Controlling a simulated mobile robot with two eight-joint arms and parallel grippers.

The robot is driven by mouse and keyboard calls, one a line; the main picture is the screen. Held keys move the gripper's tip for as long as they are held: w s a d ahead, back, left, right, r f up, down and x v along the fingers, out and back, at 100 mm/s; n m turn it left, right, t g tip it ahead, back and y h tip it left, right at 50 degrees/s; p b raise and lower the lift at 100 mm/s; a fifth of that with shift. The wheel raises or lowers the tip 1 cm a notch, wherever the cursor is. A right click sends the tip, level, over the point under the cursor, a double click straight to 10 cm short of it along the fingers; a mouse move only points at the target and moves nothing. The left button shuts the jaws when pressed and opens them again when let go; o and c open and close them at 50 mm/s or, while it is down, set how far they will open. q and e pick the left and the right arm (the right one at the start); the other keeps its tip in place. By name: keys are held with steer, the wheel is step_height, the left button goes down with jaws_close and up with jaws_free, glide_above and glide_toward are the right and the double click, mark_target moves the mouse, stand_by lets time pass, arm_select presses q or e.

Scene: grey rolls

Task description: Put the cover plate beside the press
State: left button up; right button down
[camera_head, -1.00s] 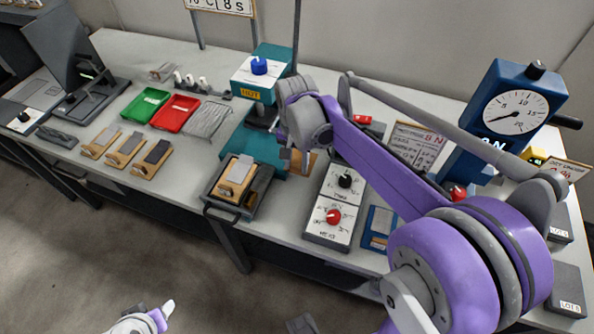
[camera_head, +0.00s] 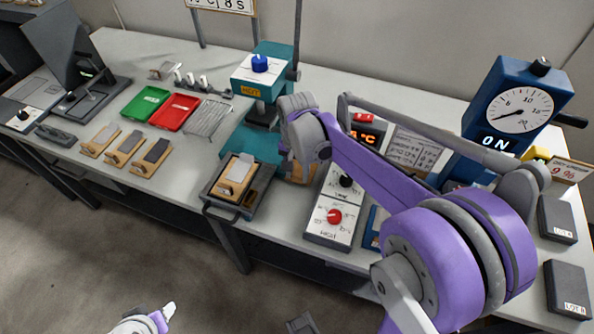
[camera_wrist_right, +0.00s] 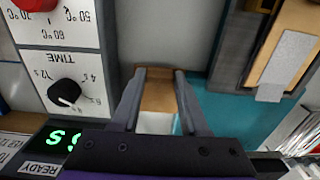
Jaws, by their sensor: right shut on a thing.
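The press (camera_head: 262,75) is a teal machine with a blue knob and a HOT label, at the back centre of the bench, with a teal base (camera_head: 236,148). My right gripper (camera_wrist_right: 160,74) is shut on a brown plate, which I take as the cover plate (camera_wrist_right: 158,98); a pale patch shows below it. In the head view the plate (camera_head: 296,172) shows partly below my right wrist, just right of the press base. Whether it touches the bench is unclear. My left gripper (camera_head: 168,312) is at the bottom left, off the bench; its jaw state is unclear.
A dark tray (camera_head: 214,207) with a wooden block and grey plate stands in front of the press. A control box (camera_head: 331,228) with red and black knobs is close on the right. Green (camera_head: 146,105) and red (camera_head: 175,112) trays lie left of the press.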

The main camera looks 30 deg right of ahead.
steer(key=shift+c, duration=2.1)
jaws_free()
steer(key=shift+r, duration=0.35)
step_height(320, 180, up, 12)
steer(key=p, duration=0.2)
steer(key=s+a+f+n+t, duration=0.1)
steer(key=s+a+f+n, duration=0.1)
steer(key=s, duration=0.3)
steer(key=s+a+f+n+t, duration=0.2)
steer(key=s+f+n, duration=0.2)
steer(key=s+f, duration=0.1)
steer(key=s+a+f+n+t, duration=0.2)
steer(key=s+f+n, duration=0.1)
steer(key=s, duration=0.3)
steer(key=shift+a+f, duration=0.15)
steer(key=shift+a, duration=0.1)
steer(key=shift+s+a+f+n, duration=0.15)
steer(key=shift+s+f+n, duration=0.05)
steer(key=shift+f+n, duration=0.25)
